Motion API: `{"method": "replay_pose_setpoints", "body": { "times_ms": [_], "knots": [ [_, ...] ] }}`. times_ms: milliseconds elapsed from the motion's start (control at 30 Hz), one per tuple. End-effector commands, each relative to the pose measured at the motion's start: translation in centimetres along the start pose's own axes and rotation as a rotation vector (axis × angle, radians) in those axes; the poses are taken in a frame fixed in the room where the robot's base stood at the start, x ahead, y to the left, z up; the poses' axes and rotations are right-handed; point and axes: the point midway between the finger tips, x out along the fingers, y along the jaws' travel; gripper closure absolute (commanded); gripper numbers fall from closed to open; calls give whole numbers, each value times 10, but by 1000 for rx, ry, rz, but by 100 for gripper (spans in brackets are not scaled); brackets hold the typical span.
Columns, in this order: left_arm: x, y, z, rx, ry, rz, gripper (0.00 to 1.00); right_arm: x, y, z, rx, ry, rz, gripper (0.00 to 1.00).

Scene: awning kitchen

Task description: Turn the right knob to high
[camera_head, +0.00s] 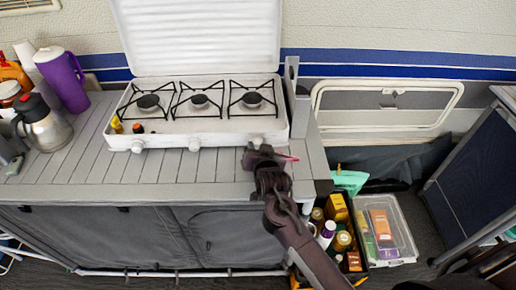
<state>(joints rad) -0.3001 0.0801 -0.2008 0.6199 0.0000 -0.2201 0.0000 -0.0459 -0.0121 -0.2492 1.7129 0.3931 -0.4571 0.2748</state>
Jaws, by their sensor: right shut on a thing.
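The white camping stove (200,128) stands on the slatted counter with its lid raised and three burners. Its front has three white knobs: the left knob (137,146), the middle knob (194,144) and the right knob (257,141). My right gripper (257,151) is at the stove's front edge, shut on the right knob, and partly hides the knob's lower side. The knob's setting mark is too small to read. My left gripper is not in view.
A purple jug (64,80) and a steel jug (44,125) stand at the counter's left. A crate of bottles (340,235) and a clear box (388,228) stand on the floor at right.

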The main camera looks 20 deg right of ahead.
Motion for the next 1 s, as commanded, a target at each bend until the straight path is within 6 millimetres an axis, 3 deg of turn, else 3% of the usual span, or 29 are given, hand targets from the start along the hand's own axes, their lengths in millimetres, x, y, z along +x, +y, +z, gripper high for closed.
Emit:
{"method": "replay_pose_setpoints", "body": {
  "times_ms": [267,433,800,1000],
  "knots": [
    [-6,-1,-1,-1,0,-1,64,-1,-1,-1,-23,-3,9,94],
    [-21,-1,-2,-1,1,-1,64,-2,-3,-4,-90,-5,37,94],
    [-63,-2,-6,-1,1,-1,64,-2,-7,-4,-371,-16,156,94],
    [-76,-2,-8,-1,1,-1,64,0,-8,-2,-531,-20,224,94]
  ]
}}
